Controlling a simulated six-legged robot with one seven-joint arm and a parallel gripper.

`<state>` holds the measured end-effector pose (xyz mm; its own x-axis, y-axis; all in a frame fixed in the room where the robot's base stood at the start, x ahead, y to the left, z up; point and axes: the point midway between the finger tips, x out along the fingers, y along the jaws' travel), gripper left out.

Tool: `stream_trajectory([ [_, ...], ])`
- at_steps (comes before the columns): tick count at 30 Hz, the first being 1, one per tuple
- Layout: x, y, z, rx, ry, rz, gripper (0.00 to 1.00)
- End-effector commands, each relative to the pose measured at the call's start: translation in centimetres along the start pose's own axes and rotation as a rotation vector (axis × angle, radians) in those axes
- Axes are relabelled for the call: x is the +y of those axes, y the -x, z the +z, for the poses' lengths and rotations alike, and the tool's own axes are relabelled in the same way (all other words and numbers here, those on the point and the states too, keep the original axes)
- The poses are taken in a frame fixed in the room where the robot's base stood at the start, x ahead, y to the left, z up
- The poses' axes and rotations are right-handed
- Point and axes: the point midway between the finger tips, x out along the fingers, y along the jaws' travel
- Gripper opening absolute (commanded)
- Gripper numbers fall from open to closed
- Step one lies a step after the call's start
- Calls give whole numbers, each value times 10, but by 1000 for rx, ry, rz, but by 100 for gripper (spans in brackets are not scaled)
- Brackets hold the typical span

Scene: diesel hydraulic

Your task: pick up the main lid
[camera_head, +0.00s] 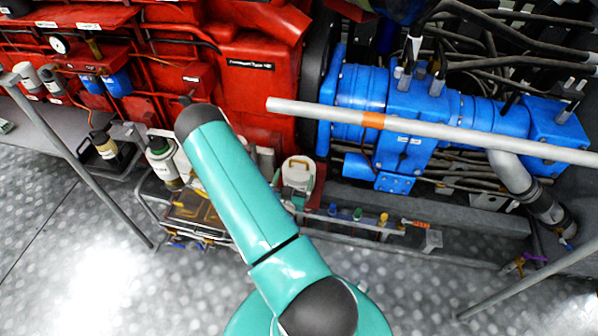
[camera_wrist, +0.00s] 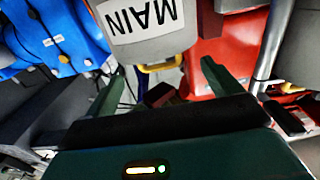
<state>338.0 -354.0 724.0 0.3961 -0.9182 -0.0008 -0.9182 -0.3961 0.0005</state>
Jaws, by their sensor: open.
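A pale grey part with a white label reading "MAIN" upside down (camera_wrist: 140,22) is at the top of the wrist view. A yellow curved piece (camera_wrist: 162,66) shows at its lower edge; I cannot tell whether this is the lid or its handle. My gripper (camera_wrist: 163,74) is open, its two dark green fingers apart. The labelled part lies ahead of the fingers, with the yellow piece in line with the gap between them. I see nothing held. In the head view my teal arm shows, but my gripper is hidden, and I cannot pick out the MAIN label there.
A blue machine (camera_head: 400,110) stands right of a red engine block (camera_head: 255,85). A grey pipe (camera_head: 450,130) crosses in front of the blue machine. White containers (camera_head: 298,174) stand on a low rack by my arm. Metal rails (camera_head: 85,165) flank the open checker-plate floor (camera_head: 60,250).

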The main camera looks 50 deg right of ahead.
Motion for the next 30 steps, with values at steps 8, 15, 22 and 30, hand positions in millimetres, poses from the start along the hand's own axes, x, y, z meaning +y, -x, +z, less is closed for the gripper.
stream_trajectory([
  [8, 0, -36, -1, 0, 0, 1, 90],
  [15, 2, -68, -4, 2, -1, 2, 90],
  [22, 1, -90, -4, 1, 1, 0, 90],
  [30, 1, -90, -4, 0, 1, 0, 75],
])
